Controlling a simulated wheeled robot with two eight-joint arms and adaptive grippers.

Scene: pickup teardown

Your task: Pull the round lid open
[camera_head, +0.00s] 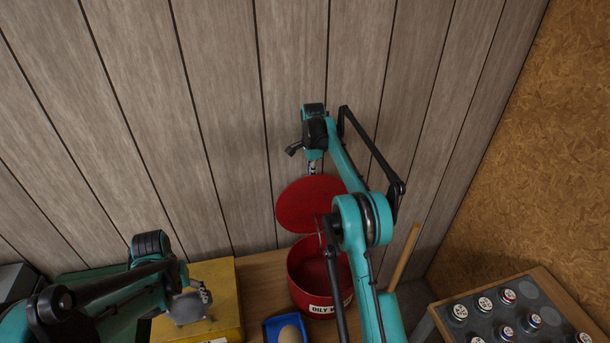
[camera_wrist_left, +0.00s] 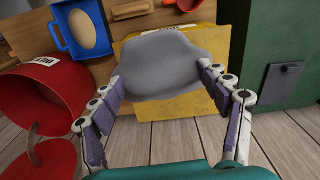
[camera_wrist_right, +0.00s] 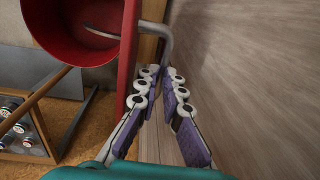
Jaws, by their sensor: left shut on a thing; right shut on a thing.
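The round lid (camera_head: 308,204) is red and stands tilted up, well open, at the back of the red can (camera_head: 318,278), whose dark inside shows. My right gripper (camera_head: 312,167) is at the lid's upper edge. In the right wrist view my right gripper (camera_wrist_right: 160,75) is shut on a bent grey handle (camera_wrist_right: 166,42) on the lid (camera_wrist_right: 128,60), seen nearly edge-on. My left gripper (camera_wrist_left: 165,80) is shut on a grey rag (camera_wrist_left: 172,62), held over a yellow box (camera_head: 212,290). The can (camera_wrist_left: 50,95) and part of its lid (camera_wrist_left: 52,160) also show in the left wrist view.
A blue tray (camera_head: 272,328) with a tan oval thing (camera_head: 289,334) lies left of the can. A rack of several round cans (camera_head: 505,312) is at the right. A wooden stick (camera_head: 404,258) leans beside the can. The plank wall (camera_head: 220,120) is close behind.

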